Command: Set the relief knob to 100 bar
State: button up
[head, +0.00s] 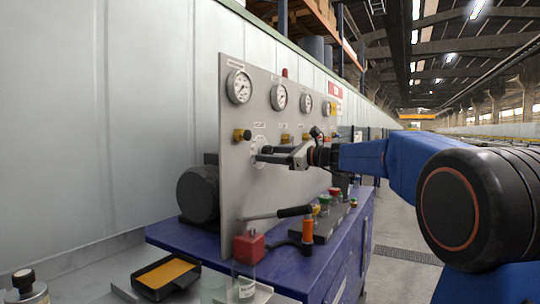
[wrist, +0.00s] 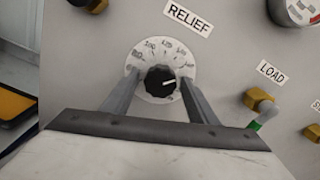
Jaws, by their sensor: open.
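The relief knob (wrist: 160,82) is black and ribbed, at the centre of a round white dial (wrist: 149,52) under a RELIEF label (wrist: 189,20). Its white mark points right and slightly up. The dial's numbers run over the top and are tilted; I cannot read them surely. My gripper (wrist: 160,80) is open, with one finger on each side of the knob. I cannot tell if either finger touches it. In the head view my gripper (head: 259,155) reaches to the grey panel (head: 235,190), and the knob is hidden behind the fingers.
Pressure gauges (head: 239,87) line the panel's top. A brass fitting (head: 242,135) sits up and left of the dial, and a LOAD fitting (wrist: 259,99) to the right. Below are a black-handled lever (head: 293,211), a red block (head: 249,247) and a black tray (head: 166,275).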

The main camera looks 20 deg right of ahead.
jog(key=c, duration=1.1)
jog(key=shift+o, duration=0.2)
jog(key=shift+n, duration=0.3)
jog(key=n, duration=0.3)
jog(key=shift+w+n, duration=0.1)
jog(key=shift+n, duration=0.3)
jog(key=n, duration=0.4)
jog(key=shift+r, duration=0.1)
jog(key=n, duration=0.5)
jog(key=shift+r, duration=0.1)
jog(key=n, duration=0.4)
jog(key=shift+n, duration=0.3)
